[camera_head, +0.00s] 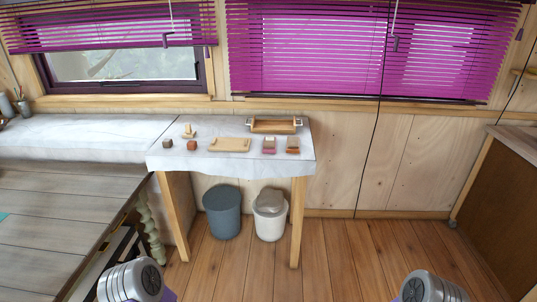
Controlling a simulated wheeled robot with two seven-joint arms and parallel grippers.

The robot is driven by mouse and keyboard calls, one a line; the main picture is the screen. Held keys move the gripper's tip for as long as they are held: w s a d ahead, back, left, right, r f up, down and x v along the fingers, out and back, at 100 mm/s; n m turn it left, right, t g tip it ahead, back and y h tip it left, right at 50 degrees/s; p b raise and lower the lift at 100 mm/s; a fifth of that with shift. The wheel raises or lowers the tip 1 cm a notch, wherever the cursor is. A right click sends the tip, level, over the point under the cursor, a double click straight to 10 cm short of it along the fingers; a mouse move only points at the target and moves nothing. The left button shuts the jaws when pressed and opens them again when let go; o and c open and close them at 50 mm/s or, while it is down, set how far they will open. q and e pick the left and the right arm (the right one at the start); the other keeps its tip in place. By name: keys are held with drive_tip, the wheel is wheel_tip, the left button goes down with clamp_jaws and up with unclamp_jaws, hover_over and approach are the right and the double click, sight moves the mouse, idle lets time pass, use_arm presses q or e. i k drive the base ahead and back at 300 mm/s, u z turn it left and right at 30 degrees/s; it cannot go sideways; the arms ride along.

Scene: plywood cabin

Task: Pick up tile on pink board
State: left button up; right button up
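On the cloth-covered table, a small brown tile (269,141) sits on a small pink board (268,152). To its right, a similar brown tile (292,141) sits on a small reddish-brown board (292,151). Both pairs are small in the picture and stand near the front right part of the table. My grippers are not visible. Only grey rounded parts of my arms show at the bottom left and bottom right, well short of the table.
The white-covered table (225,168) also bears a flat tan board (230,145), a tray with handles (273,126) and small blocks. Under it stand a blue-grey bin (222,212) and a white bin (270,222). A wooden table (60,205) is at left. Floor at right is clear.

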sight(270, 144)
drive_tip(key=u, duration=0.75)
drive_tip(key=i, duration=0.45)
drive_tip(key=u, duration=0.9)
drive_tip(key=i, duration=1.15)
drive_tip(key=z, duration=0.85)
drive_tip(key=i, duration=0.85)
drive_tip(key=z, duration=0.9)
